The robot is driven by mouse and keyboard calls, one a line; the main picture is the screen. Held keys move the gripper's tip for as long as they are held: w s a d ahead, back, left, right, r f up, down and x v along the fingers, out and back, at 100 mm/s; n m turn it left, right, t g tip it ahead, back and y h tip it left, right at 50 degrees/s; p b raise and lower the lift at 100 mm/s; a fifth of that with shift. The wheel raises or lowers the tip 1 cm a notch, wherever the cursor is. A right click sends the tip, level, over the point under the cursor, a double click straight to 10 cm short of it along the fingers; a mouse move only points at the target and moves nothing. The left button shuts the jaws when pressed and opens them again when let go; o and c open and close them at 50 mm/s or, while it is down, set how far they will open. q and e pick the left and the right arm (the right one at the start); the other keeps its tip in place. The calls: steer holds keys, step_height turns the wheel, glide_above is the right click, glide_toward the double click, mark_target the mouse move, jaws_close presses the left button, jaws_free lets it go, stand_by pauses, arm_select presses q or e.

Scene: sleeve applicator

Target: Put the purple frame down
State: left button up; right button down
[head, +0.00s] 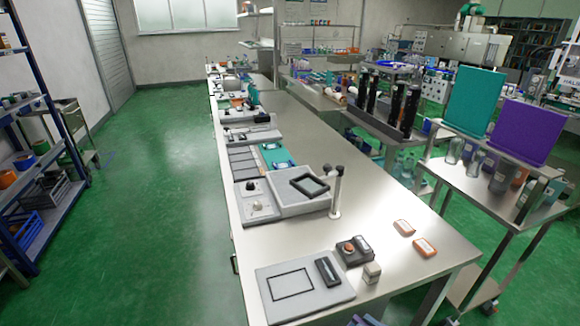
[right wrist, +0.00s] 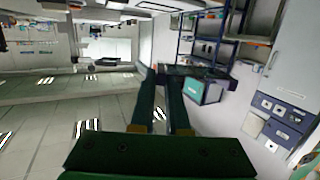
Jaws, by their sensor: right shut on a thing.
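A purple upright panel (head: 525,132) stands at the right of the head view on a steel cart, beside a teal panel (head: 474,101). It looks like a solid sheet, and I see no gripper touching it there. My right gripper (right wrist: 167,78) shows in the right wrist view with its dark fingers close together. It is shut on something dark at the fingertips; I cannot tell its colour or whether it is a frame. A small dark bluish thing (head: 366,320) is cut off by the bottom edge of the head view. My left gripper is not in view.
A long steel bench (head: 400,262) runs away from me. Near its front are a grey plate with a black outline (head: 303,290), a dark button box (head: 353,251) and orange tags (head: 424,247). Clear steel lies at the front right. Glass jars stand on the cart (head: 482,187).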

step_height(320, 180, up, 6)
steer(key=s+d+n+g+y, duration=0.1)
steer(key=s+n+g+y, duration=0.1)
steer(key=shift+s+d+f+g, duration=0.15)
steer(key=shift+s+d+g, duration=0.1)
steer(key=shift+g, duration=0.15)
steer(key=shift+a, duration=0.1)
steer(key=w+f+m+t+h, duration=0.1)
steer(key=f, duration=0.1)
steer(key=w+a+f+m+t+h, duration=0.1)
steer(key=f, duration=0.1)
steer(key=w+a+f+m+t+h, duration=0.1)
steer(key=w+f, duration=0.1)
steer(key=f, duration=0.1)
steer(key=shift+w+a+t+h, duration=0.1)
steer(key=shift+t+h, duration=0.3)
steer(key=shift+w+a+m+t+h, duration=0.2)
steer(key=shift+w+m+t+h, duration=0.15)
steer(key=shift+m, duration=0.25)
steer(key=r+m+h, duration=0.1)
steer(key=w+a+r+t+h, duration=0.1)
steer(key=r, duration=0.1)
steer(key=a+r+m+h, duration=0.1)
steer(key=shift+w+r+m+t+h, duration=0.25)
steer(key=shift+w+r+m, duration=0.05)
steer(key=shift+w+r, duration=0.1)
